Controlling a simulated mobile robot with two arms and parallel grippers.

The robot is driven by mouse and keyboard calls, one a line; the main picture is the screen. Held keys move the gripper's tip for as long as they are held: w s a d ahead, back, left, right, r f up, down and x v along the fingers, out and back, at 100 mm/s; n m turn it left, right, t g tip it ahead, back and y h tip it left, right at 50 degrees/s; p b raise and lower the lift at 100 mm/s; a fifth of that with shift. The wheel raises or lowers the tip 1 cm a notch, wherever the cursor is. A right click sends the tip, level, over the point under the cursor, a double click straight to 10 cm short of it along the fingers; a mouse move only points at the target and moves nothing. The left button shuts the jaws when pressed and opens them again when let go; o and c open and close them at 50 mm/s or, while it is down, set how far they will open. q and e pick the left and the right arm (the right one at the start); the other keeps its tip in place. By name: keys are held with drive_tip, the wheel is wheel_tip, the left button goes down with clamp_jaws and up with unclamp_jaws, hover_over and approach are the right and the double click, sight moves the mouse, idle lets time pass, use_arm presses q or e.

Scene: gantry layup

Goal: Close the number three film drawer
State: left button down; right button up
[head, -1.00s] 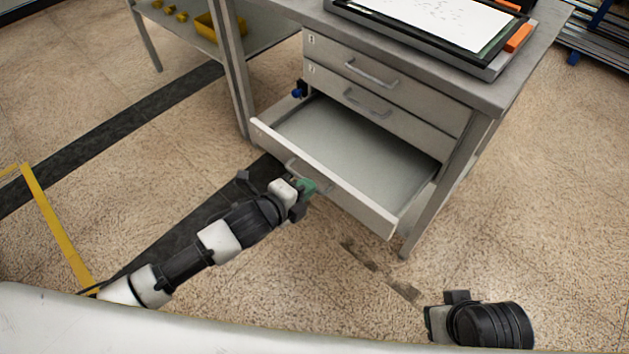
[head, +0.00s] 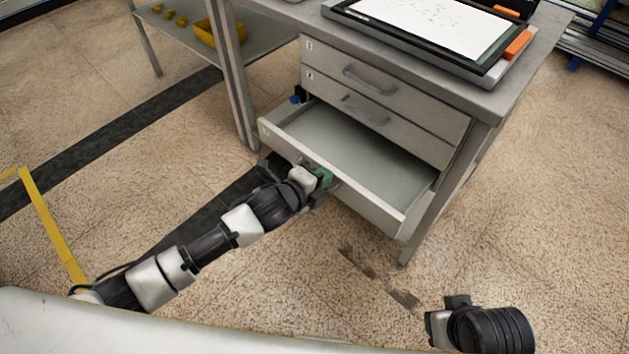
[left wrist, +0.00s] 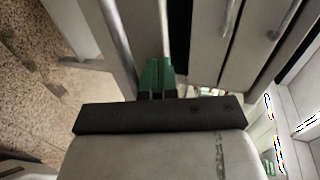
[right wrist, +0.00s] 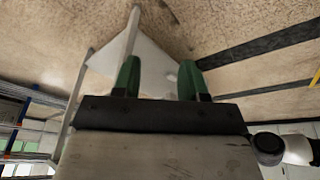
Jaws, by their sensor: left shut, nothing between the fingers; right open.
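The lowest drawer (head: 373,207) of the grey cabinet, under two shut drawers, stands part way out and looks empty inside. My left gripper (head: 325,178) is at its front face, by the handle, which the gripper mostly hides. In the left wrist view the green fingertips (left wrist: 156,75) are together against or very near the drawer front (left wrist: 112,40), with nothing between them. I cannot tell for sure whether they touch it.
The upper drawers (head: 385,90) are shut. A light tablet-like panel (head: 425,25) and an orange block (head: 517,45) lie on the worktop. A table leg (head: 440,200) stands right of the open drawer. A yellow bin (head: 222,33) sits on a low shelf at left. Floor in front is clear.

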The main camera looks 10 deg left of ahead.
sight(353, 166)
use_arm(q)
drive_tip(key=w+d, duration=0.1)
drive_tip(key=w, duration=0.1)
drive_tip(key=w+d, duration=0.2)
drive_tip(key=w+d+b, duration=0.1)
drive_tip(key=w, duration=0.1)
drive_tip(key=shift+d+f, duration=0.1)
drive_tip(key=shift+d, duration=0.05)
drive_tip(key=w+d, duration=0.1)
drive_tip(key=w, duration=0.1)
drive_tip(key=w+d+b, duration=0.1)
drive_tip(key=d, duration=0.1)
drive_tip(key=shift+w, duration=0.4)
drive_tip(key=shift+w+d, duration=0.3)
drive_tip(key=shift+w, duration=0.2)
use_arm(e)
drive_tip(key=w+a+r+t+y, duration=0.1)
drive_tip(key=w+t, duration=0.3)
drive_tip(key=w, duration=0.3)
drive_tip(key=shift+a+r+t, duration=0.15)
drive_tip(key=shift+a+t, duration=0.2)
drive_tip(key=shift+t, duration=0.05)
use_arm(q)
drive_tip(key=shift+a, duration=0.1)
